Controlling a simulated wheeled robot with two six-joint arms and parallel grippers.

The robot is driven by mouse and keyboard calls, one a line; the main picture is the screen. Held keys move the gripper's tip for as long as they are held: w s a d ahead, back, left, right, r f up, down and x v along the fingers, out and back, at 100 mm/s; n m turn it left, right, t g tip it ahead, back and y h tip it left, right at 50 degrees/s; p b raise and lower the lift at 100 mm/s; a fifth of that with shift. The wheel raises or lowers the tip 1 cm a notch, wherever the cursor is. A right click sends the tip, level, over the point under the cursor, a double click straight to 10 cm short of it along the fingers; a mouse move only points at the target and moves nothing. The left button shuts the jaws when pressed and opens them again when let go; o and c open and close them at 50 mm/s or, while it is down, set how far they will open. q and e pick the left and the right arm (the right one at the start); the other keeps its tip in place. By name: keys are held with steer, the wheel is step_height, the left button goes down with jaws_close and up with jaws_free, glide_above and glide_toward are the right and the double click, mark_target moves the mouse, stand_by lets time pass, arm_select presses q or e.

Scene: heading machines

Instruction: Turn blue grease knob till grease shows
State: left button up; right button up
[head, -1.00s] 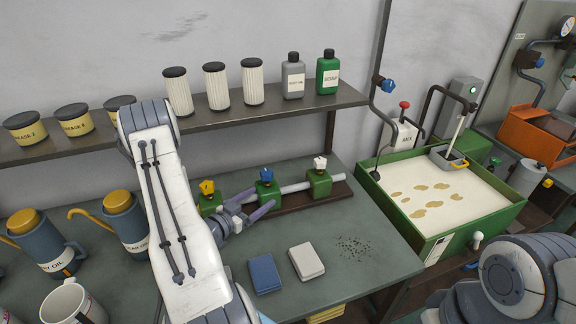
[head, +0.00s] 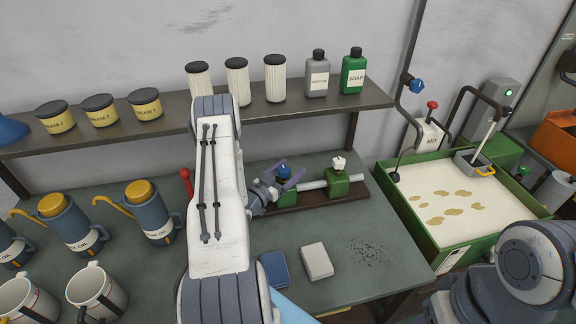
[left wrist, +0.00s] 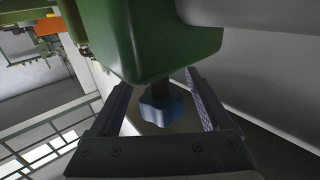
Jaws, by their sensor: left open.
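The blue grease knob (head: 284,171) sits on top of a green block on the pipe rack, partly hidden by my left gripper in the head view. My left gripper (head: 291,178) is open, with its purple-grey fingers on either side of the knob. In the left wrist view the blue knob (left wrist: 160,110) shows between the two spread fingers, apart from both, under its green block (left wrist: 150,40). No grease shows at the block. My right gripper is not in view.
A green block with a white knob (head: 338,165) stands to the right on the same pipe. A blue pad (head: 274,269) and a grey pad (head: 317,262) lie in front. The shelf (head: 300,106) with bottles runs above. A green tray of milky liquid (head: 510,240) stands right.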

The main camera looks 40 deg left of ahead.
arm_select(q)
steer(key=shift+w, duration=0.2)
steer(key=shift+c, duration=0.4)
steer(key=c, duration=1)
steer(key=shift+a, duration=0.3)
jaws_close()
steer(key=shift+d, duration=0.2)
steer(key=shift+y, duration=0.3)
steer(key=shift+f+n+y, duration=0.1)
steer(key=shift+n+y, duration=0.2)
steer(key=shift+n, duration=0.1)
